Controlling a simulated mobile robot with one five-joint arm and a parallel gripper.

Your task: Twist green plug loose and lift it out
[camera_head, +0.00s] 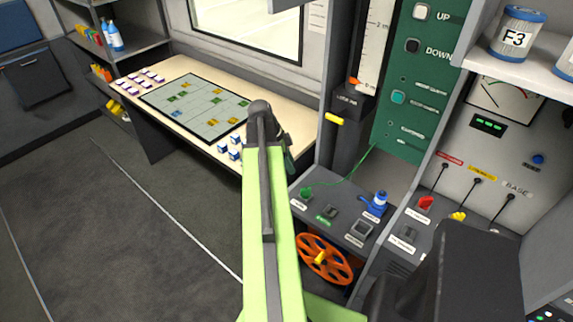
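The green plug (306,192) sits in the left part of the sloped grey console, with a thin green cord running from it up and to the right toward the green panel. My lime-green arm reaches up the middle of the view. My gripper (288,157) shows only as a small dark part beside the arm's far end, above and left of the plug in the picture. It looks apart from the plug. The arm hides much of it, so its fingers cannot be made out.
The console (345,215) also carries a blue-and-white knob (376,204) and several switches. An orange handwheel (324,259) is below. Red (425,203) and yellow (457,217) plugs are to the right. A map table (270,103) with small blocks stands behind left. The floor at left is clear.

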